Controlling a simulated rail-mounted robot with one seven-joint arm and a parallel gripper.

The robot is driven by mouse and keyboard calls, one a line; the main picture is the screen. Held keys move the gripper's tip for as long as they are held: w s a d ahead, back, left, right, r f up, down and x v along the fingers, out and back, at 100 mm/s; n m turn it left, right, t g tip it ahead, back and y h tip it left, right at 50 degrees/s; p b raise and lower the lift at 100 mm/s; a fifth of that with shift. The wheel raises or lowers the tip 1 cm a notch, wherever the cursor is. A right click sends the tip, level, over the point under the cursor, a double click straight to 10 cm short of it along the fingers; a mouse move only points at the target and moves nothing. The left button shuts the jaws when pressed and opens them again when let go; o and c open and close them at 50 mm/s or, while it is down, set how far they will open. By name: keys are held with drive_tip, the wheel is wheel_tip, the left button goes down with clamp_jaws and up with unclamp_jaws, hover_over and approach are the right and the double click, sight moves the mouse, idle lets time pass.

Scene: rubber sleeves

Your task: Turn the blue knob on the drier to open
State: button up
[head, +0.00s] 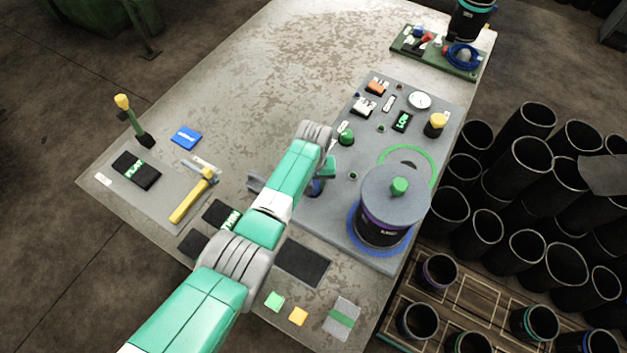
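The grey panel (440,105), which may be the drier, lies on the table with a round gauge (419,100), a green knob (346,138) and a yellow-topped knob (437,122). A small blue part (317,188), possibly the blue knob, shows at the panel's left side, mostly hidden by my arm. My gripper (325,178) points down beside this blue part. My wrist covers most of the gripper, so I cannot tell whether its fingers touch or hold the blue part.
A black pot (380,225) with a grey lid (375,193) and green lid knob stands on the panel's near end. A yellow hammer (190,198) lies at left. A green board (425,55) sits at the far right. Black sleeves (525,250) crowd the right. The table's far middle is clear.

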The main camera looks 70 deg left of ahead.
sight(313, 184)
drive_tip(key=m, duration=0.4)
drive_tip(key=shift+m, duration=2.5)
drive_tip(key=o, duration=1)
drive_tip(key=shift+r, duration=0.1)
wheel_tip(313, 184, up, 8)
drive_tip(key=shift+f+p, duration=0.15)
drive_tip(key=shift+p, duration=1.1)
